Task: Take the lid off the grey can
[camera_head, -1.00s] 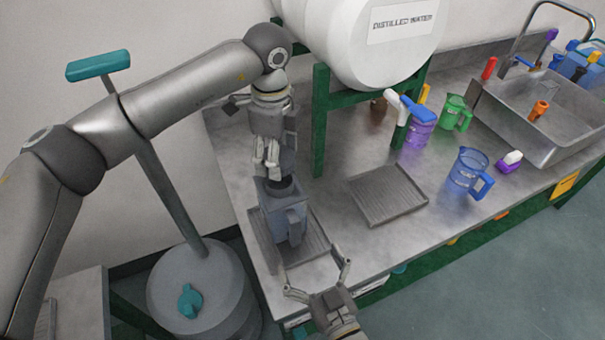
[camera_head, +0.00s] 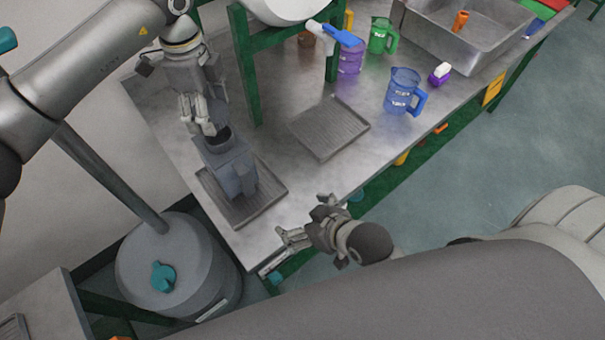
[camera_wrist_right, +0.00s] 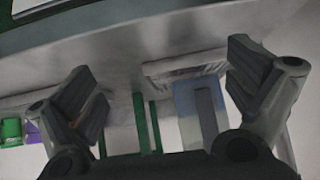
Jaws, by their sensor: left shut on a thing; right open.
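The grey can (camera_head: 229,165), boxy with a handle on its front right side, stands upright on a ribbed tray (camera_head: 272,188) at the bench's left end. A dark round part shows at its top. My left gripper (camera_head: 209,127) is just above the can top, shut on the lid; its fingers hide most of the lid, and I cannot tell whether it is clear of the can. My right gripper (camera_head: 303,218) is open and empty at the bench's front edge, apart from the can. The can also shows between its fingers in the right wrist view (camera_wrist_right: 200,108).
A second ribbed tray (camera_head: 329,128) lies empty to the right. Beyond it stand a blue jug (camera_head: 401,92), a purple bottle (camera_head: 350,60), a green jug (camera_head: 381,36) and a sink (camera_head: 468,35). A green stand (camera_head: 246,70) rises behind. A grey drum (camera_head: 180,262) stands on the floor at left.

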